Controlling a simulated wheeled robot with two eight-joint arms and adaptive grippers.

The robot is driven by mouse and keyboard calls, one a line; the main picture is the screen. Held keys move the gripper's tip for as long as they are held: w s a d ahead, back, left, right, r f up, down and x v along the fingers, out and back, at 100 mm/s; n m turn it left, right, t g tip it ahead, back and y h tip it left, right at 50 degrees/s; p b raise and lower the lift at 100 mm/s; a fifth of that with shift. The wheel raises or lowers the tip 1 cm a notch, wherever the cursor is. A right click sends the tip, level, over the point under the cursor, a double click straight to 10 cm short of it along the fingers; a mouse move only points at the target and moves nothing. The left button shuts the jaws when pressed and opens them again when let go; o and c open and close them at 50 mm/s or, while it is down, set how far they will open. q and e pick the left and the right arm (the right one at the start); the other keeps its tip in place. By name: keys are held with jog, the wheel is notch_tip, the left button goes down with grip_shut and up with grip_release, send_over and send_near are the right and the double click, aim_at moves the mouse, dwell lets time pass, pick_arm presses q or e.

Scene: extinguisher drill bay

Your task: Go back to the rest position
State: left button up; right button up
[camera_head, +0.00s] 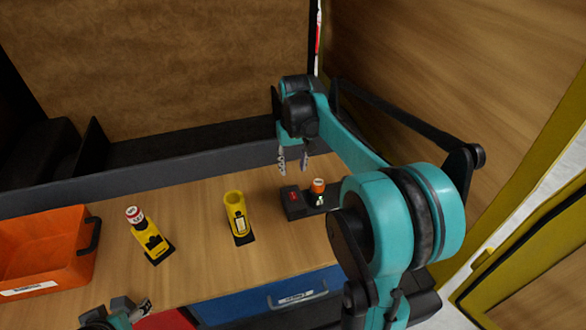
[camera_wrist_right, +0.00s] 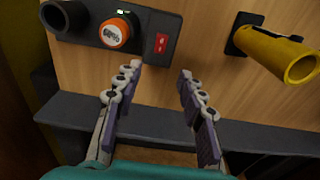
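My right gripper (camera_head: 293,163) hangs over the back of the wooden bench, fingers pointing down, behind and above a black station. In the right wrist view its two fingers (camera_wrist_right: 158,88) are spread apart with nothing between them. My left gripper (camera_head: 132,310) shows only partly at the bottom edge of the head view; whether it is open or shut is unclear. The black station (camera_head: 293,203) carries an orange-topped item (camera_head: 318,186) and a red switch. In the right wrist view, the orange top (camera_wrist_right: 115,32) and red switch (camera_wrist_right: 161,43) lie beyond the fingertips.
A yellow tube holder (camera_head: 237,213) stands mid-bench. Left of it, another yellow holder (camera_head: 150,240) has a red-and-white top (camera_head: 135,215). An orange bin (camera_head: 45,250) sits far left. A dark ledge (camera_head: 190,145) and brown panel (camera_head: 160,65) close the back; a wooden wall (camera_head: 450,70) stands right.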

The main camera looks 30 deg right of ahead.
dwell(0.4)
jog(key=s+a+f+n+t+b, duration=0.1)
jog(key=s+a+f+t+b, duration=0.2)
jog(key=s+a+f, duration=0.2)
jog(key=s+a+f+n+t+b, duration=0.1)
jog(key=s+a+f+t+b, duration=0.2)
jog(key=s+a, duration=0.7)
jog(key=s+f+b, duration=0.1)
jog(key=s+f, duration=0.1)
jog(key=s, duration=0.1)
jog(key=shift+n, duration=0.4)
jog(key=shift+a, duration=0.1)
